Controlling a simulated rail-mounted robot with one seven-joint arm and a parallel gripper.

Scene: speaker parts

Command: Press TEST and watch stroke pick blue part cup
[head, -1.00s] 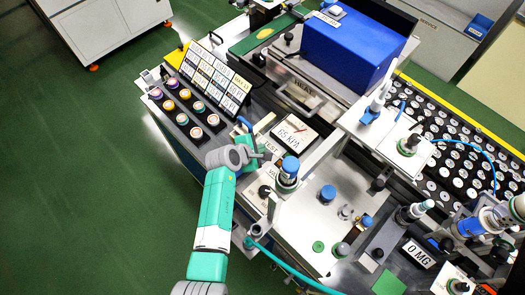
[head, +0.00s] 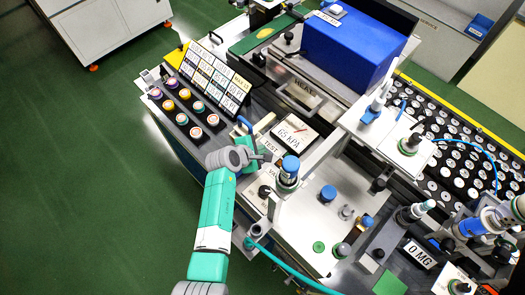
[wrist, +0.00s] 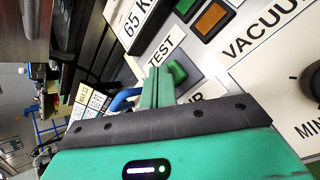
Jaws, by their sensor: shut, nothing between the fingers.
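My gripper (head: 262,157) is shut and empty at the TEST control on the near side of the bench. In the wrist view its closed green fingers (wrist: 160,80) point at the panel beside the TEST label (wrist: 161,48). In the head view the TEST label (head: 271,145) is just right of the gripper. A blue-topped cylinder (head: 290,166) stands upright right of the gripper. A smaller blue cup (head: 328,193) sits on the white plate further right.
A gauge reading 65 KPA (head: 294,134) stands behind the TEST label. Several coloured cups (head: 184,106) sit in a dark rack at left, before a label board (head: 212,78). A blue box (head: 350,45) is at the back. A display reads 0 MG (head: 420,254). Green floor is open at left.

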